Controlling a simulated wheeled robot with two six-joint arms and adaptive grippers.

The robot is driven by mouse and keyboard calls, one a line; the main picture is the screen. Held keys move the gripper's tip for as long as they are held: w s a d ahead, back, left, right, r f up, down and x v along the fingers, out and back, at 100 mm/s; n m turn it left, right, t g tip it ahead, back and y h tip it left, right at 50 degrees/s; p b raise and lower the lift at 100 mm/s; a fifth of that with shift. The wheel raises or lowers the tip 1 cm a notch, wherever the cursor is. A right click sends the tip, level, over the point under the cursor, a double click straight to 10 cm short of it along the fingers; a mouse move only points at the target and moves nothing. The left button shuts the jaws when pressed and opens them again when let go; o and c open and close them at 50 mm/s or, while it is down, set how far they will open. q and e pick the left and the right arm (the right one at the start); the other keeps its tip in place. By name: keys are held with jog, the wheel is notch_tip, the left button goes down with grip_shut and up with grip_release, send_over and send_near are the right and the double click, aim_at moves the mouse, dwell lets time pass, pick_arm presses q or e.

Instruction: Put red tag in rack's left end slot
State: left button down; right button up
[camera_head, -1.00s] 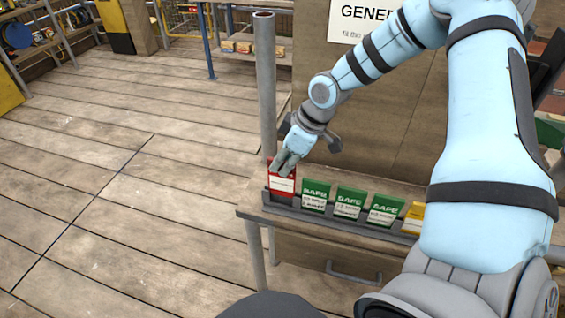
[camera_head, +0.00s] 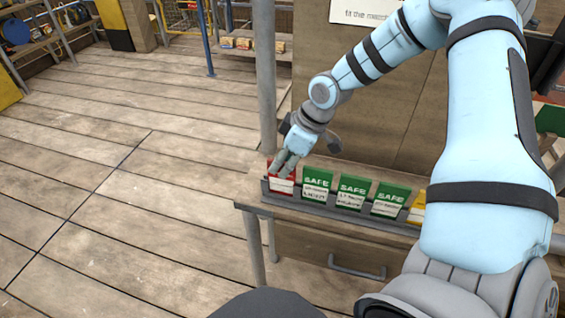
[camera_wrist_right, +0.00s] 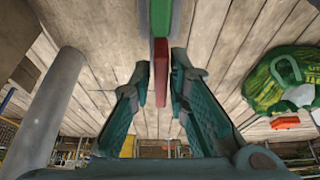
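The red tag (camera_head: 283,186) stands in the left end slot of the grey rack (camera_head: 330,210), beside the green tags. My right gripper (camera_head: 277,168) is at the red tag's top edge. In the right wrist view the red tag (camera_wrist_right: 160,72) shows edge-on between the fingers of my right gripper (camera_wrist_right: 160,75). Gaps show on both sides of it, so the gripper is open around the tag. A green tag (camera_wrist_right: 161,18) lines up beyond it. My left gripper is not in view.
Green SAFE tags (camera_head: 317,187) and a yellow tag (camera_head: 417,207) fill slots farther right. A grey post (camera_head: 265,80) rises close behind the rack's left end. A green bag (camera_wrist_right: 285,80) shows in the right wrist view. Open plank floor (camera_head: 120,170) lies left.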

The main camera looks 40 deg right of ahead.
jog(key=shift+o, duration=0.9)
jog(key=shift+r, duration=0.25)
jog(key=v, duration=1.1)
jog(key=shift+r, duration=0.2)
jog(key=shift+d, duration=0.15)
